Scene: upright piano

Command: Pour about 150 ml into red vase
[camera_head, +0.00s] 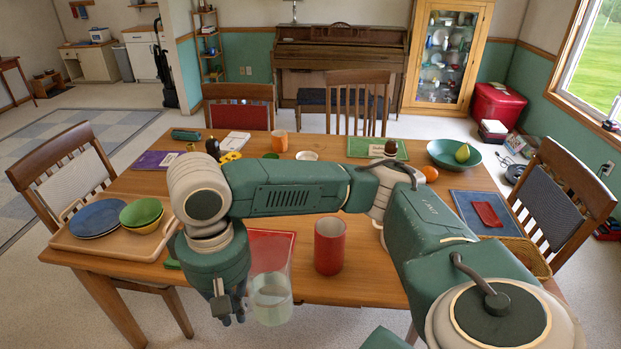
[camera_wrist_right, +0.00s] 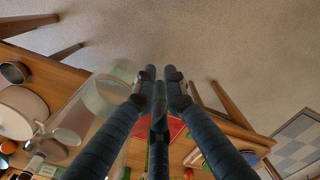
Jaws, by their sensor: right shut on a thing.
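The red vase (camera_head: 328,245), a plain red cylinder, stands upright on the wooden table (camera_head: 365,290) near its front edge. My right gripper (camera_head: 228,312) is left of the vase, at the table's front edge. It is shut on a clear jug (camera_head: 271,300), which holds some clear liquid. The jug looks about upright and is apart from the vase, to its lower left. In the right wrist view the clear jug (camera_wrist_right: 103,95) is just left of the fingers (camera_wrist_right: 158,85); where they grip it is hard to see. My left gripper is not in view.
A tray (camera_head: 95,240) with blue plates and a green bowl (camera_head: 141,211) lies on the left. A red mat (camera_head: 272,246) lies left of the vase. An orange cup (camera_head: 279,140), a teal bowl (camera_head: 440,152) and an orange (camera_head: 430,173) stand farther back. Chairs surround the table.

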